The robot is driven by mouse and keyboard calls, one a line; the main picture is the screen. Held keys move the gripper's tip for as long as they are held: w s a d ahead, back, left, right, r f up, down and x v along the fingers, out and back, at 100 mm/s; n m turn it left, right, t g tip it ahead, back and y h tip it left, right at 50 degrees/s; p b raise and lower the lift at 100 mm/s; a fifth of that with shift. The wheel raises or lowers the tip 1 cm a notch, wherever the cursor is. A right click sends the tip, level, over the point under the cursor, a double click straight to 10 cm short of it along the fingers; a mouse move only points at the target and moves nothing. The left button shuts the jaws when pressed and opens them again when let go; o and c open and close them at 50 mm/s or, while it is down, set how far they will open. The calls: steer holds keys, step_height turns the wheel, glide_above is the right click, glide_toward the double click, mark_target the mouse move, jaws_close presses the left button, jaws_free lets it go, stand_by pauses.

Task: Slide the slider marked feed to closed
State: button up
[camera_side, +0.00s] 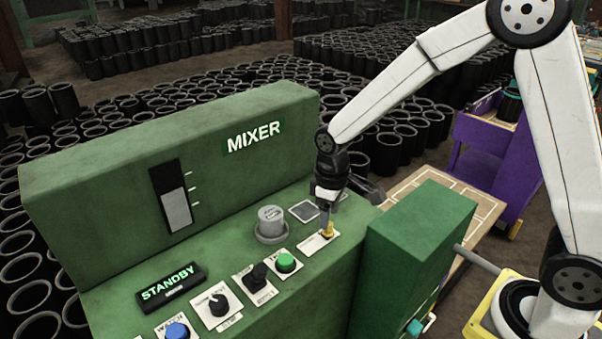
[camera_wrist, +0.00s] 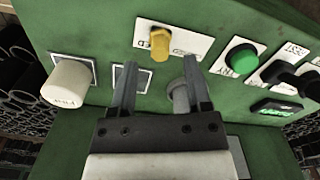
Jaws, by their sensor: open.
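The feed slider is a yellow knob (camera_side: 327,229) standing up from a white label plate (camera_side: 314,244) on the green mixer panel. In the wrist view the yellow knob (camera_wrist: 159,46) stands on its plate (camera_wrist: 194,45), with black lettering upside down and partly hidden by the knob. My gripper (camera_side: 326,212) points down right at the knob in the side view. In the wrist view my gripper (camera_wrist: 160,66) is open, with one finger to each side of the knob's line and nothing held. Whether a finger touches the knob cannot be told.
A green button (camera_side: 286,262), black knobs (camera_side: 219,304) and a grey round cap (camera_side: 271,219) stand near the slider. A green box (camera_side: 420,240) rises to the right. A white cylinder (camera_wrist: 66,84) sticks out at left in the wrist view. The display (camera_side: 170,287) reads STANDBY.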

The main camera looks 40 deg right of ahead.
steer(key=shift+f, duration=1.85)
jaws_close()
steer(key=shift+r, duration=0.1)
